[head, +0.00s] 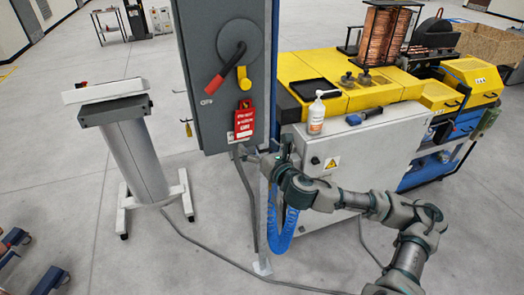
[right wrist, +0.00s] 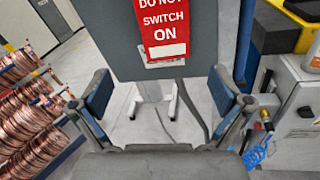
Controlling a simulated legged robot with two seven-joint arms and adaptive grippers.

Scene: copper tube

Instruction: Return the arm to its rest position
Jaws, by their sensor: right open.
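My right gripper (head: 268,152) is in front of the lower edge of the grey electrical cabinet (head: 203,110). In the right wrist view its two blue-padded fingers (right wrist: 162,100) are spread wide with nothing between them. A red tag with white lettering (head: 245,122) hangs on the cabinet below a yellow padlock (head: 243,78). The tag also shows above the fingers in the right wrist view (right wrist: 163,28), apart from them. A red switch handle (head: 213,85) points down to the left. My left gripper is not in view.
A yellow-topped machine bench (head: 370,92) with a grey front box (head: 365,150) stands close on the right. A white bottle (head: 316,115) stands on it. A grey pedestal (head: 135,150) is at left. A blue coiled hose (head: 283,230) hangs near my forearm. Grey floor is open in front.

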